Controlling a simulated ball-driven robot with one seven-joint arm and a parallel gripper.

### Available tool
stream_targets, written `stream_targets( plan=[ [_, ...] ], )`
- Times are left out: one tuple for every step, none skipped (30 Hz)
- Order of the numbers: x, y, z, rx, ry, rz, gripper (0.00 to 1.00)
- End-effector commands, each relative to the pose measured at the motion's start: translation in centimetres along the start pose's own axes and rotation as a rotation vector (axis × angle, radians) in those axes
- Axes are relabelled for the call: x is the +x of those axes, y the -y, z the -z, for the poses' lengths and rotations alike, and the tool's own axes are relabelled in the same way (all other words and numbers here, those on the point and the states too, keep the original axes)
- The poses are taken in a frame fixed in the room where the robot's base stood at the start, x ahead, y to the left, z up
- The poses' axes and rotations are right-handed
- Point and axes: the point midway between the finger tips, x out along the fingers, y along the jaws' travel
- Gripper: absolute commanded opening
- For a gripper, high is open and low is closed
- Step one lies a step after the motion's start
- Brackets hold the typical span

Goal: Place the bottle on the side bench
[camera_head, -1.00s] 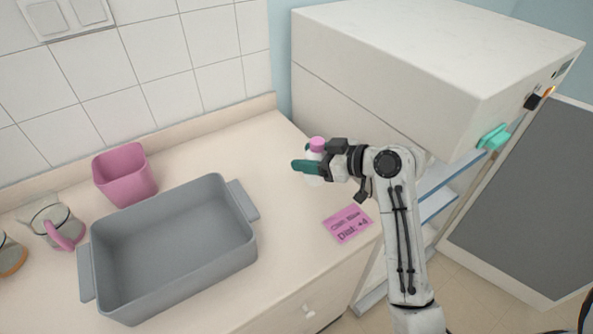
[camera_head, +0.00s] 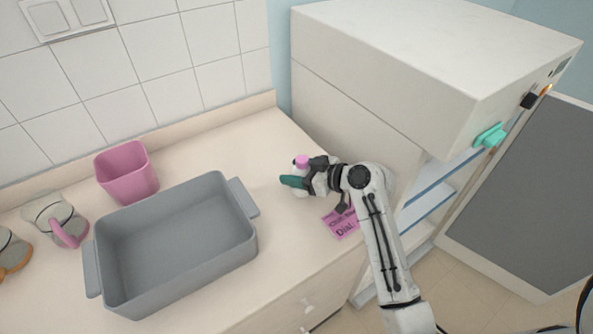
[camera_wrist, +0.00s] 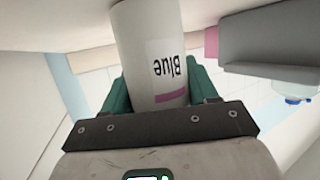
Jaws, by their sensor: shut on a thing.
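The bottle is white with a pink cap (camera_head: 302,161), and its label reads "Blue". In the wrist view the bottle (camera_wrist: 152,50) stands between the green fingers of my gripper (camera_wrist: 160,95). My gripper (camera_head: 294,181) is shut on the bottle. In the head view the bottle is over the right part of the pale side bench (camera_head: 205,180), mostly hidden behind the fingers. I cannot tell whether its base touches the bench top.
A grey tub (camera_head: 165,292) stands left of my gripper, with a pink bin (camera_head: 127,175) behind it. Jugs (camera_head: 55,218) stand at the far left. A pink note (camera_head: 338,224) lies near the bench's right edge. A large white cabinet (camera_head: 420,60) stands at the right.

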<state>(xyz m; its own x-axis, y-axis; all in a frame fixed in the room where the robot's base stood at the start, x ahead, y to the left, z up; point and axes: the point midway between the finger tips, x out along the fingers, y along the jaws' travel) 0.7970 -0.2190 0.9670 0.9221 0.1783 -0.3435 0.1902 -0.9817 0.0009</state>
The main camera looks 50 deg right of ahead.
Motion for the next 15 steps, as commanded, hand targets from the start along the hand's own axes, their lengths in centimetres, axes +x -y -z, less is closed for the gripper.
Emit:
stream_targets(
  plan=[
    [0.11,0.0,-0.25,-0.001,-0.001,0.0,0.23],
    [0.05,0.0,-0.12,0.0,0.0,0.0,0.61],
    [0.04,0.0,-0.1,0.0,0.0,0.0,0.65],
    [0.04,0.0,-0.1,0.0,0.0,0.0,0.68],
    [0.04,0.0,-0.11,0.0,0.0,0.0,0.7],
    [0.04,0.0,-0.11,0.0,0.0,0.0,0.74],
    [0.04,0.0,-0.1,0.0,0.0,0.0,0.77],
    [0.03,0.0,-0.1,0.0,0.0,0.0,0.8],
    [0.03,0.0,-0.1,0.0,0.0,0.0,0.83],
    [0.03,0.0,-0.1,0.0,0.0,0.0,0.83],
    [0.03,0.0,-0.1,0.0,0.0,0.0,0.83],
    [0.03,0.0,-0.09,0.0,0.0,0.0,0.83],
    [0.03,0.0,-0.1,0.0,0.0,0.0,0.83],
    [0.03,0.0,-0.1,0.0,0.0,0.0,0.83],
    [0.02,0.0,-0.08,0.0,0.0,0.0,0.83]
  ],
)
